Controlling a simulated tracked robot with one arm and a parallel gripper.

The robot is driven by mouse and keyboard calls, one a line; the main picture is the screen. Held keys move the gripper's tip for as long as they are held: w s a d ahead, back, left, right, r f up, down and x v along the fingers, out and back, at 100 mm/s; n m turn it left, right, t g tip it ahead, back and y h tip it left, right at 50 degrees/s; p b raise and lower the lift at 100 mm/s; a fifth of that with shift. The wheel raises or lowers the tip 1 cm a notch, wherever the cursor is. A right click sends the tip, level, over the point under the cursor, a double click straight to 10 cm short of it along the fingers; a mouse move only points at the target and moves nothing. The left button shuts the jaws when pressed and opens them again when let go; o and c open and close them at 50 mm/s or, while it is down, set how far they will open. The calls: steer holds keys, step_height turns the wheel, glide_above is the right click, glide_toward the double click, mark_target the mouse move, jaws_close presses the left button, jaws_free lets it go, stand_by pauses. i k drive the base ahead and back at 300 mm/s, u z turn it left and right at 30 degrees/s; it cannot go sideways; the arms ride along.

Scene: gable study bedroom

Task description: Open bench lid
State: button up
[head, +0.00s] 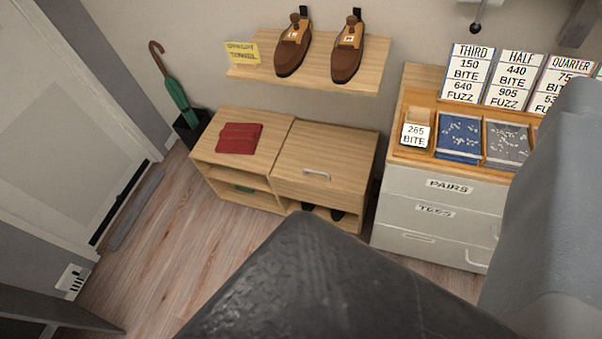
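The wooden bench (240,124) stands low against the back wall, left of centre. Its right half has a light wood lid (345,145) that looks shut. A pale metal bar handle (317,174) is fixed to this right section. A red folded cloth or book (240,138) lies on the left half of the bench. I cannot make out my gripper. A large dark part, likely mine, fills the bottom centre, and a grey part, likely mine, covers the right edge. Neither visibly touches the bench.
A wall shelf (360,82) with brown shoes (346,52) hangs above the bench. A drawer cabinet (430,187) stands close on its right. A green umbrella (181,103) is on its left. Dark shoes sit beneath the lid section. Wooden floor (165,240) is clear in front.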

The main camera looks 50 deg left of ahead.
mark_target(329, 157)
steer(key=u, duration=0.65)
steer(key=i, duration=1)
